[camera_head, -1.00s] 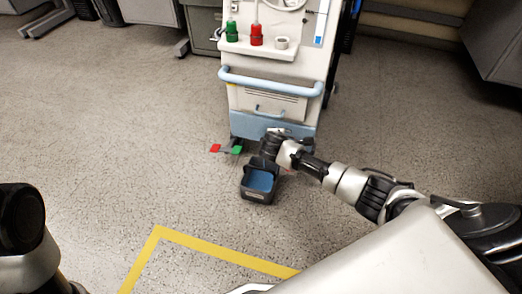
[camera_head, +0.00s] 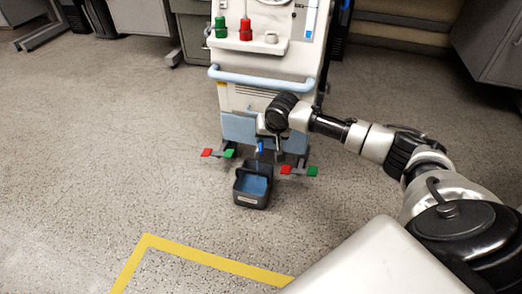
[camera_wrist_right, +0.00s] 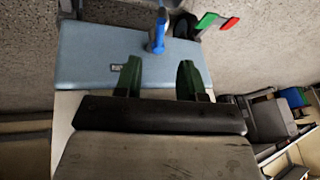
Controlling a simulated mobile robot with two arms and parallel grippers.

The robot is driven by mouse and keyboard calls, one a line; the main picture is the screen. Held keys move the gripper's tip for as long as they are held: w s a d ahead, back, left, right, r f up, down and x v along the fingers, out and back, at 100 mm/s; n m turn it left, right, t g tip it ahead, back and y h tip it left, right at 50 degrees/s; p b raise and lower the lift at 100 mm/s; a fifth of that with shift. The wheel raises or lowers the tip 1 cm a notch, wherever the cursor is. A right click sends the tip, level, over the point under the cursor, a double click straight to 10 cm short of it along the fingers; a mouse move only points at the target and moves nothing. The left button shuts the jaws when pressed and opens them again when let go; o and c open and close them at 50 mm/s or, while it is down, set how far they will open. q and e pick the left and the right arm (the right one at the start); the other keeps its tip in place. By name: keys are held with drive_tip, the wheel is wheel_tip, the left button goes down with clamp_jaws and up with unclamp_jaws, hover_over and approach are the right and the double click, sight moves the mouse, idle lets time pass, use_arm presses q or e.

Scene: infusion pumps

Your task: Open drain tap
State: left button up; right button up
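A blue tap (camera_head: 260,147) shows low at the front of the white machine (camera_head: 268,63), above a dark bucket (camera_head: 252,201) with a blue inside. The tap also shows in the right wrist view (camera_wrist_right: 158,34), at the edge of the machine's light-blue lower panel (camera_wrist_right: 95,60). My right gripper (camera_wrist_right: 160,76) has its two dark fingers spread apart with nothing between them. The tap is beyond the fingertips, apart from them. In the head view my right wrist covers part of the panel and hides the fingers. My left gripper is out of view.
Red and green pedals (camera_head: 218,153) stick out left of the bucket, with another pair (camera_head: 299,170) on its right. A blue handle bar (camera_head: 262,78) crosses the machine above my wrist. Yellow tape (camera_head: 200,258) marks the open floor in front.

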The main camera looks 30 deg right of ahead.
sight(261, 148)
drive_tip(key=b+x, duration=0.6)
drive_tip(key=x, duration=0.2)
drive_tip(key=shift+w+f, duration=0.1)
drive_tip(key=shift+f, duration=0.15)
clamp_jaws()
